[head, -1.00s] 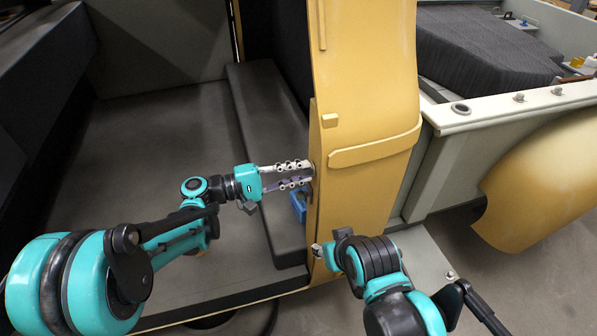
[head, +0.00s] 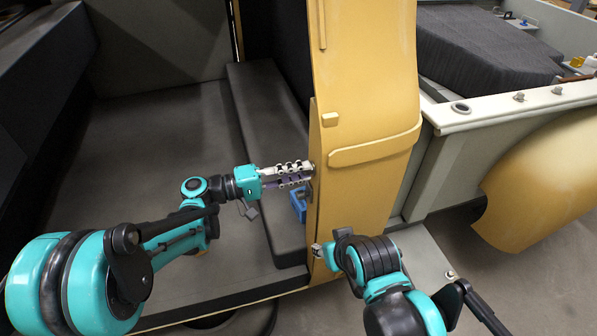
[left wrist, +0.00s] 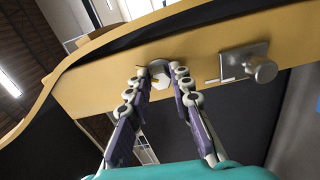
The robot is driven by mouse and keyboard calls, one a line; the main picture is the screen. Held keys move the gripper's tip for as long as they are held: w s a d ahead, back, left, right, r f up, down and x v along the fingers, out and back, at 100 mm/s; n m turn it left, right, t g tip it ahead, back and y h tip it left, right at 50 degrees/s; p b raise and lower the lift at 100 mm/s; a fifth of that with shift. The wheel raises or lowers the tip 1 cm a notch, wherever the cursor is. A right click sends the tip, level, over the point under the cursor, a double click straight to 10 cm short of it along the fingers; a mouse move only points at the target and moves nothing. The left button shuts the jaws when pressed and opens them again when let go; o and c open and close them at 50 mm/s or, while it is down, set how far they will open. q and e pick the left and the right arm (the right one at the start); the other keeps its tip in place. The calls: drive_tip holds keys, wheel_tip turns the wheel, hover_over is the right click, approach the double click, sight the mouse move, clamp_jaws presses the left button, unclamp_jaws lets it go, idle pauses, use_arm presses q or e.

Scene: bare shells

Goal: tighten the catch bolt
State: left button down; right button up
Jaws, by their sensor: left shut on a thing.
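The catch bolt (left wrist: 159,74) is a pale hex head on the inner face of the yellow door panel in the left wrist view. My left gripper (left wrist: 161,80) has its fingertips on both sides of it, shut on the bolt. In the head view my left gripper (head: 311,171) reaches the panel's left edge, and the bolt is hidden there. A metal catch plate with a round knob (left wrist: 264,69) sits on the panel to the right of the bolt. My right gripper (head: 320,251) is at the panel's lower edge; its jaws are too small and covered to judge.
The yellow panel (head: 365,110) stands upright between my arms. A blue object (head: 298,206) lies by the dark bench step (head: 262,120) below my left gripper. A grey-walled bed (head: 520,110) and a curved yellow fender (head: 545,180) are at right. The floor at left is clear.

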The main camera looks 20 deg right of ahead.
use_arm(q)
drive_tip(key=shift+f, duration=0.1)
drive_tip(key=c, duration=1.4)
unclamp_jaws()
drive_tip(key=shift+o, duration=0.2)
drive_tip(key=shift+a, duration=0.15)
drive_tip(key=a, duration=1.1)
drive_tip(key=shift+s+a, duration=0.2)
drive_tip(key=shift+a, duration=0.15)
drive_tip(key=shift+s, duration=0.1)
drive_tip(key=s+a+f+t+y, duration=0.3)
drive_tip(key=s+a+f+y, duration=0.1)
drive_tip(key=s+a+y, duration=0.4)
drive_tip(key=s+a+f+t+y, duration=0.3)
drive_tip(key=s+a+f+y, duration=0.1)
drive_tip(key=s+a+y, duration=0.4)
drive_tip(key=a+y, duration=0.2)
drive_tip(key=a, duration=0.2)
drive_tip(key=shift+a+f+t, duration=0.3)
drive_tip(key=shift+f, duration=0.05)
